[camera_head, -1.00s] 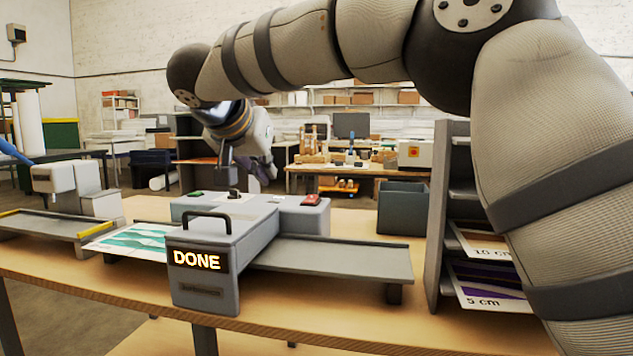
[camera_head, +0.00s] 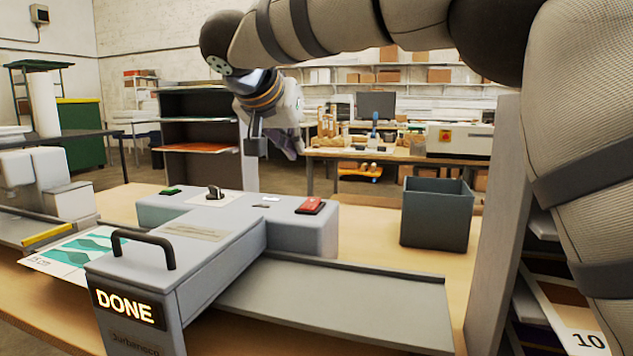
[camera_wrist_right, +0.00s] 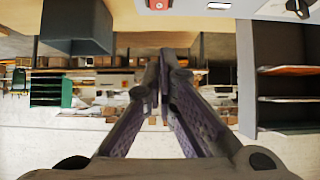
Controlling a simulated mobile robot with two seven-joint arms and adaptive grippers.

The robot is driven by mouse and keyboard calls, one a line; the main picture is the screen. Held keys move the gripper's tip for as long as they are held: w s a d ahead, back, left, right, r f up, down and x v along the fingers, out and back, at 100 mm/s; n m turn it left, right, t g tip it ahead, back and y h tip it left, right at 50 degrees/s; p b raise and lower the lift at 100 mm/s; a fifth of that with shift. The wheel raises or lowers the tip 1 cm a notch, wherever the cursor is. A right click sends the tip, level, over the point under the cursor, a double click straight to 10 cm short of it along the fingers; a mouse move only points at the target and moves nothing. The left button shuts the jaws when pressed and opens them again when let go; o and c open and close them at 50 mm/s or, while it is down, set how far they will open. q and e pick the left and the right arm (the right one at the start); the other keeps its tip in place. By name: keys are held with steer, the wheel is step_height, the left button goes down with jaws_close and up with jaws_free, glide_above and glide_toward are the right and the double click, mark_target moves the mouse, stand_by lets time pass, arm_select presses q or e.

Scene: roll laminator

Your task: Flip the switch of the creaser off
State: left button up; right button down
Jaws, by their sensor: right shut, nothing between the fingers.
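The creaser (camera_head: 200,270) is a grey machine on the wooden table, with a lit "DONE" display (camera_head: 124,307) and a black handle on its front. On its top are a green button (camera_head: 171,191), a black knob (camera_head: 215,193) on a white plate and a red switch (camera_head: 311,206). My right gripper (camera_head: 292,150) is shut and empty, above and behind the creaser's top, touching nothing visible. In the right wrist view its fingers (camera_wrist_right: 165,72) come together; the red switch (camera_wrist_right: 158,4) is cut by the top edge and the knob (camera_wrist_right: 298,6) is at top right. My left gripper is not in view.
A dark open bin (camera_head: 437,215) stands right of the creaser. A grey shelf unit (camera_head: 490,225) with sheets is farther right, partly behind my arm. A printed sheet (camera_head: 65,258) lies at left beside another white machine (camera_head: 45,185). Table between creaser and bin is clear.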

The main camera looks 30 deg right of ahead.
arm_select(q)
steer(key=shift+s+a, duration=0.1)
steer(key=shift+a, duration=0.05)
arm_select(e)
steer(key=shift+s+a+r, duration=0.1)
steer(key=shift+s+a, duration=0.05)
steer(key=shift+a, duration=0.05)
glide_above(310, 203)
steer(key=f, duration=0.6)
steer(key=shift+s+a, duration=0.3)
steer(key=shift+a, duration=0.1)
steer(key=f, duration=0.2)
steer(key=shift+w+d+f, duration=0.3)
steer(key=shift+d+f, duration=0.05)
steer(key=shift+f, duration=0.05)
steer(key=shift+d+f, duration=0.1)
steer(key=shift+f, duration=0.45)
